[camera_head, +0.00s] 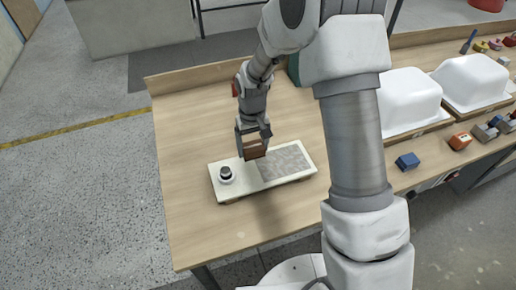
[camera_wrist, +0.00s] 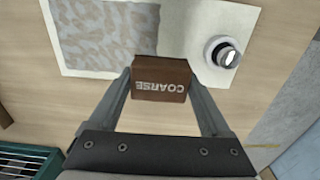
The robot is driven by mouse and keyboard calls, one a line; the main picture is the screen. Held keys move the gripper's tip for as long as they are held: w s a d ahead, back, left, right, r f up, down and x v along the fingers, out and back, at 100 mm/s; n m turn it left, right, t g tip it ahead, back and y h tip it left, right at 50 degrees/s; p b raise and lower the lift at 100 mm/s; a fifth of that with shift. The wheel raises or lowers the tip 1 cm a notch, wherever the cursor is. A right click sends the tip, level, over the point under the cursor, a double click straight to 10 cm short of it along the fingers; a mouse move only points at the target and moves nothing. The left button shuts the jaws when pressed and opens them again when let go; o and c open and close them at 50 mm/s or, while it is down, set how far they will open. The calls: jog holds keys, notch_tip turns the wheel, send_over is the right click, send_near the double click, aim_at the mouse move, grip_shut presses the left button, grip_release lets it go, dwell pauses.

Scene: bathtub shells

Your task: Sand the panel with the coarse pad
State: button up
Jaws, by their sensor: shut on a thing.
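My gripper (camera_head: 253,142) is shut on a brown block, the coarse pad (camera_head: 254,150). In the wrist view the pad (camera_wrist: 161,80) shows the word COARSE between the fingertips (camera_wrist: 160,88). The panel (camera_head: 246,190) is a cream board on the table, with a grey mottled patch (camera_head: 283,163) on its right half. The pad is over the panel near the patch's left side; I cannot tell if it touches. The wrist view shows the patch (camera_wrist: 105,25) just beside the pad.
Two white tub shells (camera_head: 408,98) (camera_head: 474,80) stand at the right. A blue block (camera_head: 407,161) and an orange block (camera_head: 460,141) lie near the front right edge, with several small tools beyond. A green crate (camera_wrist: 28,163) shows in the wrist view. The table's left part (camera_head: 185,125) is clear.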

jog(key=shift+r+p, duration=0.8)
jog(key=shift+r, duration=0.75)
jog(key=shift+f, duration=0.1)
